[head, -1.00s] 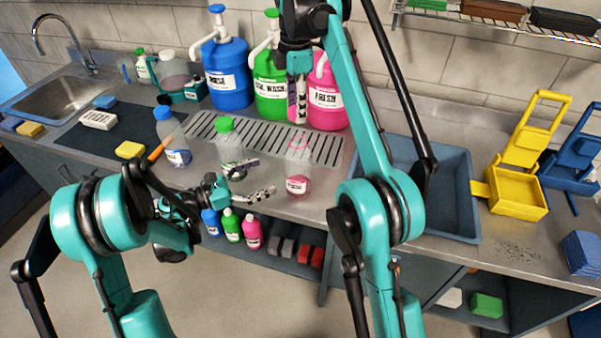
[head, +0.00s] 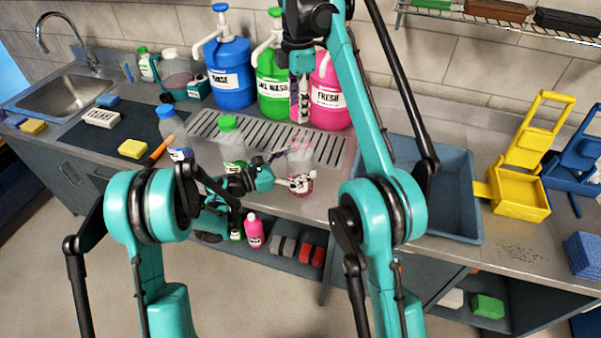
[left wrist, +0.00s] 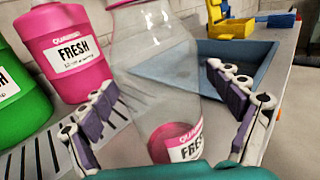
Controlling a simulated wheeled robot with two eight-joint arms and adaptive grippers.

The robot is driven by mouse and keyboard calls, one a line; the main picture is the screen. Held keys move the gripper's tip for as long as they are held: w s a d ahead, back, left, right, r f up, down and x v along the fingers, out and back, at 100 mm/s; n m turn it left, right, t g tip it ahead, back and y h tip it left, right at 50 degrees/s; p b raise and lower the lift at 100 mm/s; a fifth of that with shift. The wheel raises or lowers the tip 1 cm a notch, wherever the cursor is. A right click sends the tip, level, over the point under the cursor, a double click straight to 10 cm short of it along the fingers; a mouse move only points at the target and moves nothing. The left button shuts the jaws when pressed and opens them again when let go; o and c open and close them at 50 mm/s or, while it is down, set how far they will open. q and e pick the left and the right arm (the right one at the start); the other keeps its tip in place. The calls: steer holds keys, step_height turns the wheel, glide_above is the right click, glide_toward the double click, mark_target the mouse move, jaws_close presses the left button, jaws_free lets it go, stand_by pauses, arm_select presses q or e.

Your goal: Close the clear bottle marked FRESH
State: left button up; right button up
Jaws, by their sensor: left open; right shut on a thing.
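The clear bottle marked FRESH (head: 300,157) stands upright on the counter, with pink liquid at its bottom. It also shows large in the left wrist view (left wrist: 160,75), where its top is cut off. My left gripper (head: 290,178) is open, with its fingers on both sides of the bottle's body; in the left wrist view the fingers (left wrist: 165,85) show gaps to the bottle. My right gripper (head: 299,112) is above the bottle, pointing down, shut on a small pink thing that looks like a cap and is mostly hidden by the fingers.
A clear bottle with a green cap (head: 229,123) and one with a blue cap (head: 166,111) stand to the left. Blue, green and pink jugs (head: 328,97) stand behind the drain grating (head: 205,125). A blue-grey basin (head: 455,190) lies to the right.

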arm_select(q)
steer(key=c, duration=1.8)
arm_select(e)
steer(key=shift+d+f, duration=0.1)
steer(key=shift+f, duration=2.4)
steer(key=shift+f, duration=0.9)
steer(key=shift+w+f, duration=0.1)
steer(key=shift+f, duration=0.4)
